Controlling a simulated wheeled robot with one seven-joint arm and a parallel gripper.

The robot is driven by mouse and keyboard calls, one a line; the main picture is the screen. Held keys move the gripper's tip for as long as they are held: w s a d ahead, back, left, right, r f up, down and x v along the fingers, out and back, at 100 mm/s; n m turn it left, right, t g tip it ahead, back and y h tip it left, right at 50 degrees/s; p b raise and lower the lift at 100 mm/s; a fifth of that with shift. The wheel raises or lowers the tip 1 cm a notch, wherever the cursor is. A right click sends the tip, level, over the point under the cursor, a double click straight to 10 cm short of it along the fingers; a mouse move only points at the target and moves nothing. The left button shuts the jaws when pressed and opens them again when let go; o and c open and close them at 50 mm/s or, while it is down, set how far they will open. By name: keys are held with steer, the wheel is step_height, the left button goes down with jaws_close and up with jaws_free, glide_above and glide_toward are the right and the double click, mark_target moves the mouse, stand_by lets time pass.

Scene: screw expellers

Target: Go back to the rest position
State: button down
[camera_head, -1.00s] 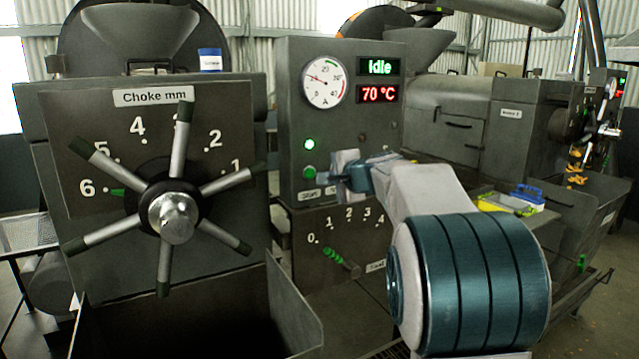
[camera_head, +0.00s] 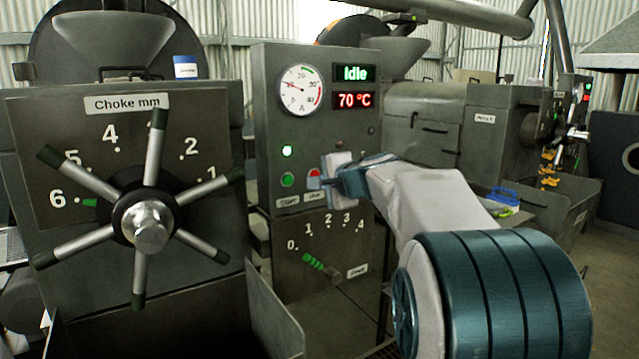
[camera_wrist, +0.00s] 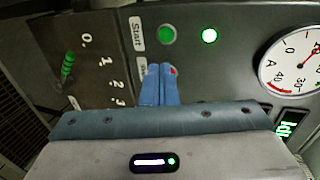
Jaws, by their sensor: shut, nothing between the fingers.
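My gripper (camera_head: 318,181) is in front of the grey control panel (camera_head: 262,120), close to the red button (camera_head: 314,173) at the right of the green start button (camera_head: 287,180). The button's label is partly hidden by the fingers. The display (camera_head: 355,74) reads Idle, and the lower display (camera_head: 354,100) reads 70 °C.
A large spoked choke wheel (camera_head: 150,225) sticks out at the left, its pointer near 6. A lever with a green grip (camera_head: 320,265) stands below the panel buttons.

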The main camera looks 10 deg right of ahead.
steer(key=s+a+f+n+g, duration=0.35)
steer(key=s+f, duration=0.35)
steer(key=s, duration=0.3)
steer(key=s+a+f+n+g, duration=0.4)
steer(key=s+f, duration=0.3)
steer(key=s, duration=0.4)
steer(key=s+d+f+n+g+h, duration=0.1)
steer(key=s+d+f+n+h, duration=0.1)
steer(key=s+f, duration=0.3)
steer(key=s+d+f+n+g+h, duration=0.2)
steer(key=s+f+n, duration=0.2)
steer(key=s, duration=0.7)
step_height(320, 180, down, 2)
steer(key=shift+n+h, duration=0.3)
steer(key=shift+n, duration=0.05)
